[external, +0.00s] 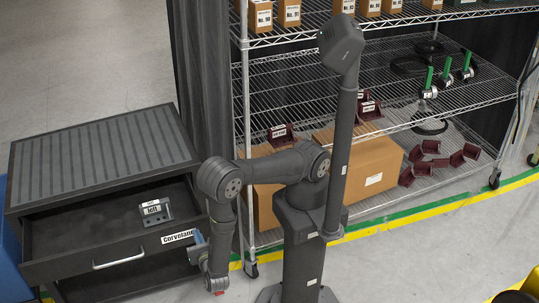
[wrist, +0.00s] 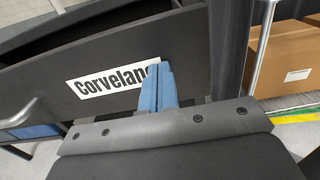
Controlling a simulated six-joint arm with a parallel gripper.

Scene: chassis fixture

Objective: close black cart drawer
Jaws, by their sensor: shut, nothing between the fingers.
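The black cart (external: 100,150) stands at the left in the external view, with its ridged top. Its drawer (external: 75,240) is pulled out, and a small grey item labelled "left" (external: 155,212) lies inside. The drawer front has a silver handle (external: 118,260) and a white "Corveland" label (external: 178,237). My gripper (external: 198,240) is at the right end of the drawer front. In the wrist view, its blue fingers (wrist: 157,88) are shut and empty, covering the end of the label (wrist: 110,88) on the drawer front (wrist: 175,50). I cannot tell for sure whether they touch it.
A wire shelf rack (external: 400,85) with cardboard boxes (external: 375,165), dark red bins (external: 430,160) and green-handled items (external: 428,82) stands right of the cart. Its post is close to my arm. A blue object (external: 10,260) is at the far left.

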